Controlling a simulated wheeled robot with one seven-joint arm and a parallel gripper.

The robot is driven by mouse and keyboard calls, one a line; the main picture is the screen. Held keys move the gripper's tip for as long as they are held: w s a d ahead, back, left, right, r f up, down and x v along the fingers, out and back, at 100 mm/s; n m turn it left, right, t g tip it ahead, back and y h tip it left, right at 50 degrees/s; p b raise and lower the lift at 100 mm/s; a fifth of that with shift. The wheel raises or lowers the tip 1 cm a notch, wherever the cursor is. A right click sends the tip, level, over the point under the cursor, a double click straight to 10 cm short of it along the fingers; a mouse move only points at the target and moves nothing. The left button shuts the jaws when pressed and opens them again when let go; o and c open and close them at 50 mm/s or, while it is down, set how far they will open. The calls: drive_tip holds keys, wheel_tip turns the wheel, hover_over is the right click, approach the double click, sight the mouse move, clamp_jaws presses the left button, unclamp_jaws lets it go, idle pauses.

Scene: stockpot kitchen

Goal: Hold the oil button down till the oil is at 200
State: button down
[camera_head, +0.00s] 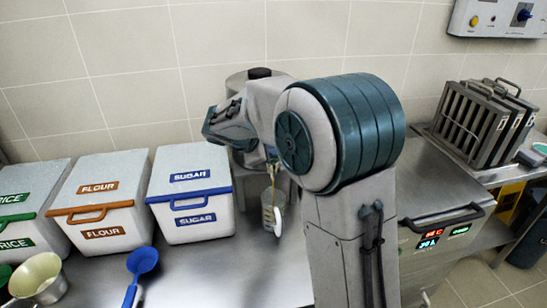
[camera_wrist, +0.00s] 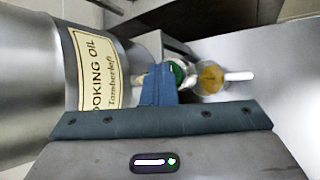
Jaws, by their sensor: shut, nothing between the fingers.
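The steel oil dispenser (camera_head: 258,76) stands against the back wall, mostly hidden behind my arm. Its "COOKING OIL" label (camera_wrist: 95,70) shows in the wrist view, where the picture is turned sideways. My gripper (camera_wrist: 158,72) is shut and empty, with its fingertips at the green button (camera_wrist: 178,70) and partly covering it. Contact itself is hard to make out. A thin yellowish stream of oil (camera_head: 272,180) falls into a clear measuring jug (camera_head: 268,214) below. The jug (camera_wrist: 208,78) holds yellow oil and has a white handle. Its level marks are too small to read.
Sugar (camera_head: 191,212), flour (camera_head: 100,215) and rice (camera_head: 14,222) bins stand to the left. A fryer (camera_head: 440,222) and basket rack (camera_head: 478,122) are on the right. The counter before the jug is clear.

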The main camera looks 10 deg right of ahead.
drive_tip(key=shift+r+p, duration=0.75)
drive_tip(key=shift+r, duration=0.15)
drive_tip(key=shift+r, duration=0.1)
wheel_tip(320, 180, up, 5)
drive_tip(key=p, duration=0.4)
idle(0.4)
drive_tip(key=s+f+m+g+y, duration=0.1)
drive_tip(key=s+m+y, duration=0.2)
drive_tip(key=s+m, duration=0.5)
drive_tip(key=s+d+f+m+g+y, duration=0.1)
drive_tip(key=s+m+y, duration=0.3)
drive_tip(key=s, duration=1.8)
drive_tip(key=shift+s+f+m, duration=0.3)
drive_tip(key=shift+f+m, duration=0.15)
drive_tip(key=shift+m, duration=1.65)
